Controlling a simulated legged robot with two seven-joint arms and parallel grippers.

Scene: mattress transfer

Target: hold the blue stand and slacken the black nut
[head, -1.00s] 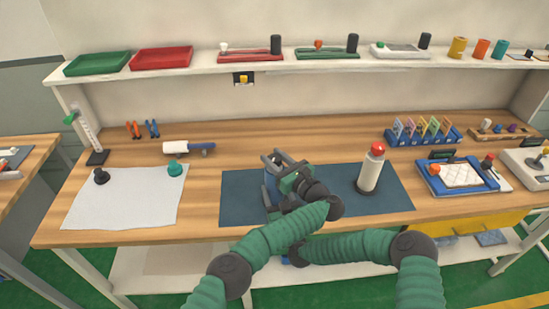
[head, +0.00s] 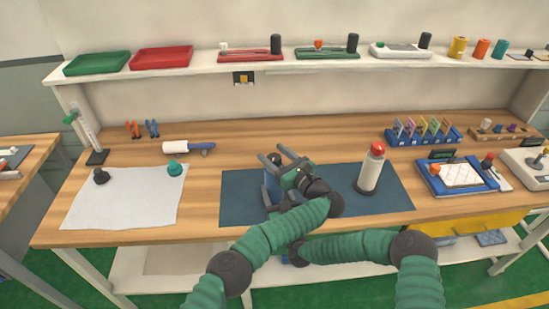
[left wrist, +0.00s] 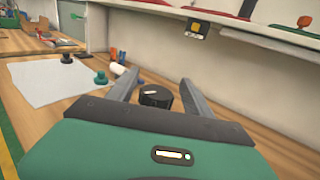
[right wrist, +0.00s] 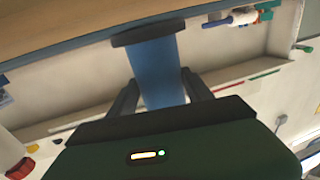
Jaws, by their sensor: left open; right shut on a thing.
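The blue stand (head: 271,184) is upright on the dark blue mat, partly hidden by my left gripper and arm. The black nut (left wrist: 155,96) is at its top; it also shows in the head view (head: 276,158). My left gripper (head: 270,152) is open, with its fingers on either side of the nut and a visible gap in the left wrist view (left wrist: 154,84). My right gripper (right wrist: 158,82) is shut on the stand's blue column (right wrist: 157,65), below the left one. The stand's round dark base (right wrist: 150,34) shows beyond the fingers. The right fingers are mostly hidden in the head view.
The dark blue mat (head: 236,195) lies under the stand. A white bottle with a red top (head: 371,168) stands on it to the right. A pale sheet (head: 125,200) with a black and a green knob lies left. A white and blue tool (head: 188,148) lies behind.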

